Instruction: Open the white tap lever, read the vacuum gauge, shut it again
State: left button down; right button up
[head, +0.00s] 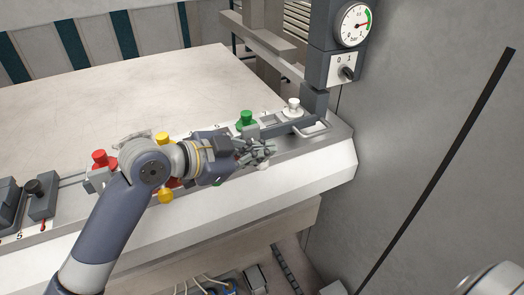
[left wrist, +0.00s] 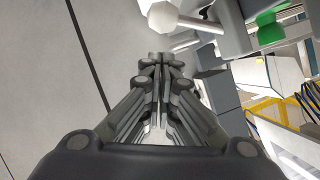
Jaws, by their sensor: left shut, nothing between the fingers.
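The white tap (head: 293,104) stands at the right end of the panel's row of taps. A white lever with a ball end (left wrist: 164,17) shows at the top of the left wrist view, just beyond my fingertips and apart from them in the picture. My left gripper (head: 264,150) is shut and empty, in front of the row near the green tap (head: 246,119). It also shows in the left wrist view (left wrist: 160,62). My right gripper is not in view.
A rotary switch (head: 347,73) marked 0 and 1 sits below the gauge. Yellow (head: 162,138) and red (head: 100,158) taps stand to the left, partly behind my left arm. A grey wall (head: 440,130) closes the right side. The large pale table (head: 120,95) behind is bare.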

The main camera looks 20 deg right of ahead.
pick_arm(q)
jog(key=v, duration=1.1)
jog(key=shift+a, duration=0.3)
jog(key=c, duration=2.3)
grip_release()
